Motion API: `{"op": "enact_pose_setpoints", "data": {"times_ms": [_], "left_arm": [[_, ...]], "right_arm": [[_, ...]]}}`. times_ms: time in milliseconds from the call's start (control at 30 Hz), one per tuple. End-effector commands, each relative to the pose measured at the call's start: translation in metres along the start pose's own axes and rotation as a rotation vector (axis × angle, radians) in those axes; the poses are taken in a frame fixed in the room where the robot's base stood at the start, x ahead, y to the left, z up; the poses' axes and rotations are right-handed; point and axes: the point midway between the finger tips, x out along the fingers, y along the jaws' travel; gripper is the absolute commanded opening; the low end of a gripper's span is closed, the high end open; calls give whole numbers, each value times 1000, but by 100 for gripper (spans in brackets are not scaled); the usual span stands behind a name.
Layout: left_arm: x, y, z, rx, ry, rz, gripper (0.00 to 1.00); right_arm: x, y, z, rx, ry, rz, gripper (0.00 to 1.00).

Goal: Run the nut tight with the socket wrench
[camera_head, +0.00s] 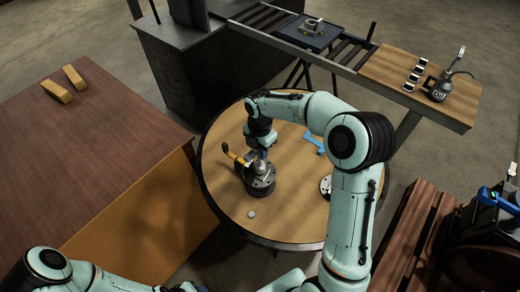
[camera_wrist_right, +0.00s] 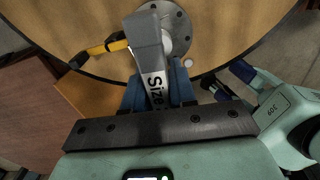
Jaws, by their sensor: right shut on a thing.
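My right gripper (camera_head: 262,150) is over the round table. In the wrist view its blue fingers (camera_wrist_right: 158,88) are shut on a grey block-like body lettered "Size", which I take for the socket wrench (camera_wrist_right: 146,40). A yellow and black handle (camera_wrist_right: 108,46) sticks out to the left beside it and looks joined to it. The handle also shows in the head view (camera_head: 236,157). The wrench's far end is over a dark round flanged fixture (camera_head: 260,184). The nut is not clearly visible; the wrench and gripper cover the fixture's middle. My left arm enters at lower left, its fingers out of frame.
A small pale disc (camera_head: 251,214) lies on the round table (camera_head: 290,226) in front of the fixture. A blue tool (camera_head: 313,143) and another flanged part (camera_head: 326,186) lie to the right, partly behind my right arm. A brown bench (camera_head: 100,150) stands at left.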

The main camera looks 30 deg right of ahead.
Motion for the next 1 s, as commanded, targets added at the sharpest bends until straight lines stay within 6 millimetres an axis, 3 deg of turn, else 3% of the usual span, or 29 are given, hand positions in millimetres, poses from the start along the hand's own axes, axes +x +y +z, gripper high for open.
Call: {"op": "enact_pose_setpoints", "data": {"times_ms": [1000], "left_arm": [[18,-12,15,-7,-19,-7,47]], "right_arm": [[2,0,0,1703,1,2,0]]}}
